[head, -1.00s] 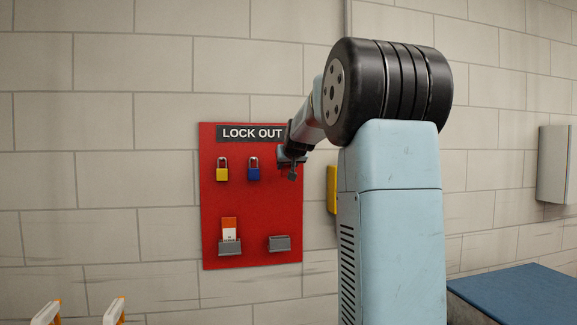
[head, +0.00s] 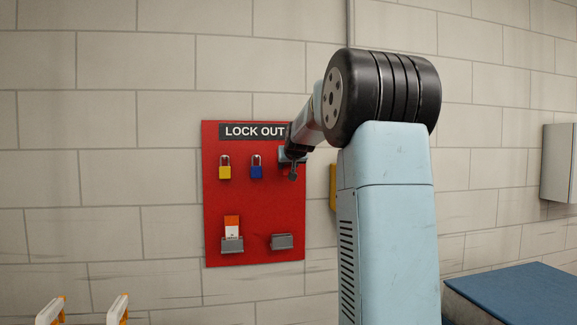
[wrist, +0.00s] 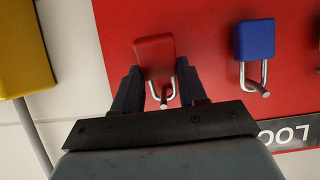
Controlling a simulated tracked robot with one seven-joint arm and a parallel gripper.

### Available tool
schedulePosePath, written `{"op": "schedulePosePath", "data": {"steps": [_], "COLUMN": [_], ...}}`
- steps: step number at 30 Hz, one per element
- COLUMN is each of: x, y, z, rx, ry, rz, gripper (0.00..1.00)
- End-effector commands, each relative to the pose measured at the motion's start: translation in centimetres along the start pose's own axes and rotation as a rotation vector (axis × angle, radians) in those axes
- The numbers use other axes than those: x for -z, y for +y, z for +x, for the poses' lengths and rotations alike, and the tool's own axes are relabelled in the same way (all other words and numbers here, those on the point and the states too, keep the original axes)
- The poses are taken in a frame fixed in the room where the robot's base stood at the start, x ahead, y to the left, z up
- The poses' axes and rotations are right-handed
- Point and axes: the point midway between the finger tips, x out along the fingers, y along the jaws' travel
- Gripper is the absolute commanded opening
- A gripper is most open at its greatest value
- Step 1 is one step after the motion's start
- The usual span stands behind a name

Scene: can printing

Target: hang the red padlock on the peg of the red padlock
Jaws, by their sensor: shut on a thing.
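The red padlock (wrist: 153,50) is between the two dark fingers of my gripper (wrist: 160,75), which is shut on it. Its silver shackle points towards the gripper's palm in the wrist view, in front of the red board. In the head view my gripper (head: 292,171) is at the board's upper right, right of the blue padlock (head: 256,167). The red padlock is not clearly visible there.
The red LOCK OUT board (head: 253,213) is on a block wall. The blue padlock also shows close beside my gripper in the wrist view (wrist: 254,40). A yellow padlock (head: 225,170) hangs farther left. Grey holders (head: 281,242) are below. A yellow object (wrist: 25,55) is beyond the board's edge.

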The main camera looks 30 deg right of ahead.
Motion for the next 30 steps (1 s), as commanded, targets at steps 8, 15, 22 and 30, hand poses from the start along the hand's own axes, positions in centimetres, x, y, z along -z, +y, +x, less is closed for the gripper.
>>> {"op": "schedulePosePath", "data": {"steps": [8,15,22,30], "x": [-0.15,-0.16,-0.10,-0.07], "y": [0.04,0.07,0.09,0.13], "z": [0.07,0.07,0.04,-0.26], "rx": [0.000,0.000,-0.001,-0.001], "ry": [-0.003,-0.004,-0.002,-0.002], "rz": [0.000,0.001,0.001,0.000], "gripper": [0.00,0.54,0.71,0.71]}}
